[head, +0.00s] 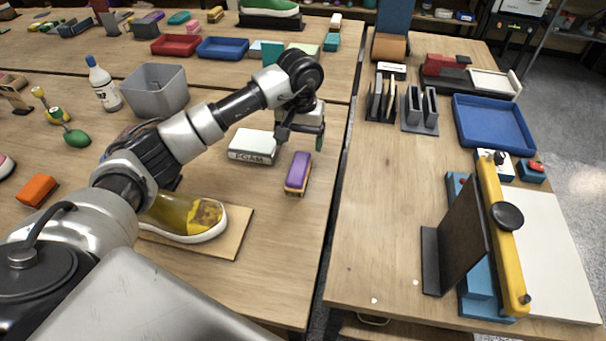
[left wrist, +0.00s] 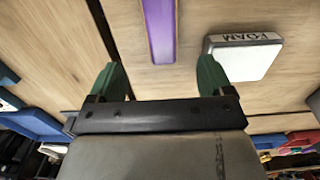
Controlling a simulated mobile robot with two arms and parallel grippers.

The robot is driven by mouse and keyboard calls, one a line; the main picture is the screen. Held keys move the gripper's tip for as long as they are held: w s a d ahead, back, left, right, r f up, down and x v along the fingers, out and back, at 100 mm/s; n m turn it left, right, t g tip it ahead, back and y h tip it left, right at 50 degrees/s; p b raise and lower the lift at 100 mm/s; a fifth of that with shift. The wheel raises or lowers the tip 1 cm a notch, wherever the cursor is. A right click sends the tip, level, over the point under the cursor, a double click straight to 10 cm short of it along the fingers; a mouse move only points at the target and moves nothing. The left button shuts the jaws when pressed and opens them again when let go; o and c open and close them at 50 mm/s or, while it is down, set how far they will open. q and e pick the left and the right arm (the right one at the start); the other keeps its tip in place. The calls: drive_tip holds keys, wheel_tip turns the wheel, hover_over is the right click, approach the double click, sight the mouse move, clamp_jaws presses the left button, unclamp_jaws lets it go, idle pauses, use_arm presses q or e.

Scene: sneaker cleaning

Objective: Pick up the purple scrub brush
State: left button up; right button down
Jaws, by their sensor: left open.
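The purple scrub brush (head: 298,173) lies on the left table near its right edge, with a purple top and an orange-tan lower part. My left gripper (head: 302,138) is in the air above and behind it in the head view. In the left wrist view the brush (left wrist: 160,30) shows as a long purple strip at the top, ahead of the gap between the green fingertips. The left gripper (left wrist: 162,80) is open, with nothing between its fingers. My right gripper is not in view.
A white foam block (head: 252,147) lies just left of the brush; it also shows in the left wrist view (left wrist: 243,58). A sneaker (head: 185,217) sits on a board (head: 240,232) in front. A grey bin (head: 155,90) stands behind. A gap separates the right table.

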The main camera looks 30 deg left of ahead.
sight(298, 166)
use_arm(q)
drive_tip(key=f, duration=0.2)
drive_tip(key=f+p, duration=0.1)
drive_tip(key=f, duration=0.1)
drive_tip(key=shift+s+f, duration=0.2)
drive_tip(key=shift+f, duration=0.65)
drive_tip(key=f, duration=0.1)
drive_tip(key=f+p, duration=0.1)
drive_tip(key=f, duration=0.1)
drive_tip(key=f+p, duration=0.1)
drive_tip(key=shift+s+f, duration=0.15)
drive_tip(key=shift+s, duration=0.1)
drive_tip(key=shift+f, duration=0.35)
drive_tip(key=shift+w, duration=0.1)
drive_tip(key=shift+c, duration=0.3)
drive_tip(key=c, duration=1)
